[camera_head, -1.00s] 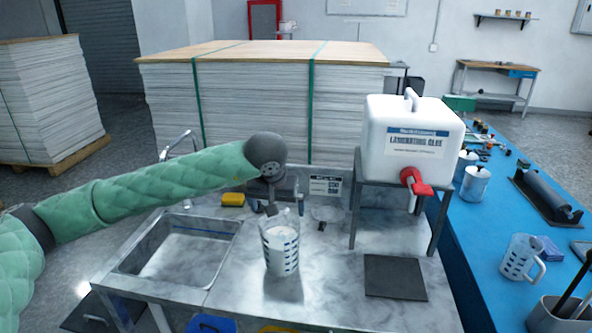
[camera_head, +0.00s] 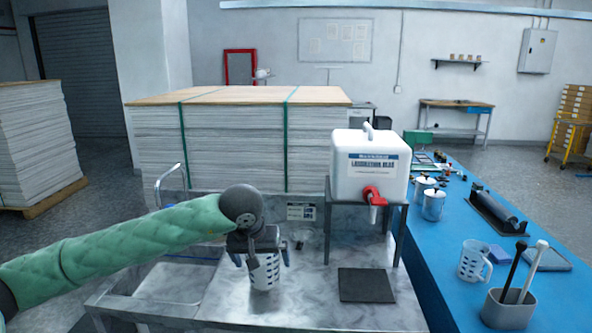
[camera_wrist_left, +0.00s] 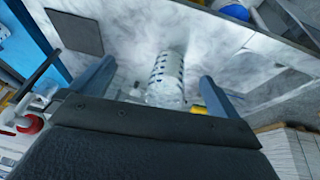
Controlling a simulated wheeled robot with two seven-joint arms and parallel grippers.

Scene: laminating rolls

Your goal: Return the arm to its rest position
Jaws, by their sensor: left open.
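My left arm, in a green quilted sleeve, comes in from the left in the head view. Its left gripper (camera_head: 260,262) is open, at the height of the upper part of a clear measuring jug (camera_head: 265,275) with dark markings. The jug stands upright on the marbled metal counter. In the left wrist view the jug (camera_wrist_left: 166,75) shows between the two spread fingers (camera_wrist_left: 150,85), with gaps on both sides. The gripper hides part of the jug's rim in the head view. My right gripper is not in view.
A white glue tank (camera_head: 370,170) with a red tap stands on a metal stand to the right, above a dark mat (camera_head: 366,285). A sink (camera_head: 165,282) is at the left. The blue table (camera_head: 440,260) holds another jug (camera_head: 474,261) and a brush holder (camera_head: 508,310). Paper stacks (camera_head: 235,150) stand behind.

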